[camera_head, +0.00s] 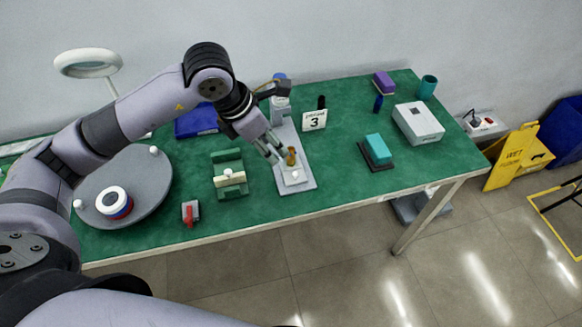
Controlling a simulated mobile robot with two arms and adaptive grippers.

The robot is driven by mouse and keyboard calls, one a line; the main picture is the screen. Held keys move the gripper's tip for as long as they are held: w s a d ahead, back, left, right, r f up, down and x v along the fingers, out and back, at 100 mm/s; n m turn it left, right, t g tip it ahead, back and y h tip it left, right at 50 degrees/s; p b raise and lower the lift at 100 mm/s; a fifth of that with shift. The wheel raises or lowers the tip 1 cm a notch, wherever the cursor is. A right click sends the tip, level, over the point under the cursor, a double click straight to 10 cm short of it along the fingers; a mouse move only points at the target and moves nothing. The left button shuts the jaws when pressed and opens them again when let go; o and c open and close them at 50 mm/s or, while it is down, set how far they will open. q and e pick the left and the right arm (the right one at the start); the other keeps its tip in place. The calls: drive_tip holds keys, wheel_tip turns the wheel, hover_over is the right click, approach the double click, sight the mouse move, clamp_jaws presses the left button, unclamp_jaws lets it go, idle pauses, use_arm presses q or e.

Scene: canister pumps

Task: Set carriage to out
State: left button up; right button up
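A grey stand (307,182) with a long flat base and an upright column at the back stands mid-table. A pale block with a white knob (294,177) sits near the front of its base; it looks like the carriage, but no marking confirms this. A small amber canister (291,157) stands just behind the block. My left gripper (275,157) reaches down from the left and hangs just left of the canister. Its fingers look apart, with nothing seen between them. They hide part of the stand. My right gripper is out of view.
A green fixture with a beige block (229,180) stands left of the stand. A sign reading 3 (314,120), a teal-topped block (378,149) and a white box (418,122) lie to the right. A red-handled piece (190,212) and grey turntable (150,185) are left.

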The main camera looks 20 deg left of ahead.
sight(295, 174)
use_arm(q)
drive_tip(key=p+x, duration=0.2)
drive_tip(key=x, duration=1.2)
drive_tip(key=shift+d, duration=0.15)
drive_tip(key=shift+c, duration=0.6)
clamp_jaws()
